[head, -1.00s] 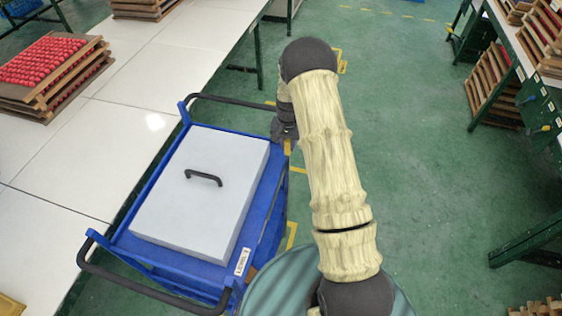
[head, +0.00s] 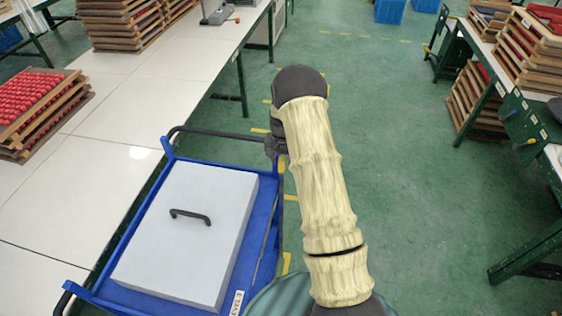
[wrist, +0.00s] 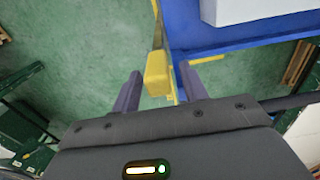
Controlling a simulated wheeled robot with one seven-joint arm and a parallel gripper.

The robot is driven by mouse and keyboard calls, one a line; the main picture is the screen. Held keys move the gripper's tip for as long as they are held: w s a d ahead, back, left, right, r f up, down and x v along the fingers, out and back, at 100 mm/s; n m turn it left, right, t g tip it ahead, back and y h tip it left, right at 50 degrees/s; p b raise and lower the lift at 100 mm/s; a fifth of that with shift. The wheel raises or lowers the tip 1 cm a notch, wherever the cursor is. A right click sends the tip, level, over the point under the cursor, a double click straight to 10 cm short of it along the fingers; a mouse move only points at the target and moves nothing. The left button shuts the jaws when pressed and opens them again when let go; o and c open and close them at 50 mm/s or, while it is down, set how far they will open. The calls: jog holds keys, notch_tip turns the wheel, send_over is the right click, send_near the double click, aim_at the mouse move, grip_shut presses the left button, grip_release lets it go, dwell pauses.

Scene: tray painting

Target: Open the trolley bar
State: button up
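The blue trolley (head: 160,151) stands left of my arm in the head view, and its edge also shows in the wrist view (wrist: 235,42). A yellow bar end (wrist: 158,72) lies beside the trolley in the wrist view. My gripper (wrist: 160,86) is open, with one dark finger on each side of the yellow end and visible gaps. In the head view my gripper (head: 276,146) is at the trolley's far right corner, partly hidden by my arm. A black push handle (head: 215,133) crosses the trolley's far end.
A pale grey box lid (head: 190,235) with a black handle lies on the trolley. A white table (head: 110,110) with stacked trays runs along the left. Racks and a workbench (head: 540,115) stand at right. The green floor (head: 400,130) between is open.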

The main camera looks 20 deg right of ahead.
jog(key=shift+s+r, duration=0.1)
jog(key=shift+s, duration=0.05)
notch_tip(320, 180, up, 17)
jog(key=b, duration=0.4)
jog(key=shift+r, duration=0.1)
dwell(0.5)
jog(key=s+a+f+n+t, duration=0.1)
jog(key=s+a+n, duration=0.2)
jog(key=s, duration=1)
jog(key=s+a+f+n+t, duration=0.1)
jog(key=s+a+n, duration=0.2)
jog(key=s, duration=1)
jog(key=a, duration=0.3)
jog(key=shift+s+a+t, duration=0.25)
jog(key=shift+s+t, duration=0.05)
jog(key=shift+s, duration=0.1)
jog(key=shift+c, duration=0.2)
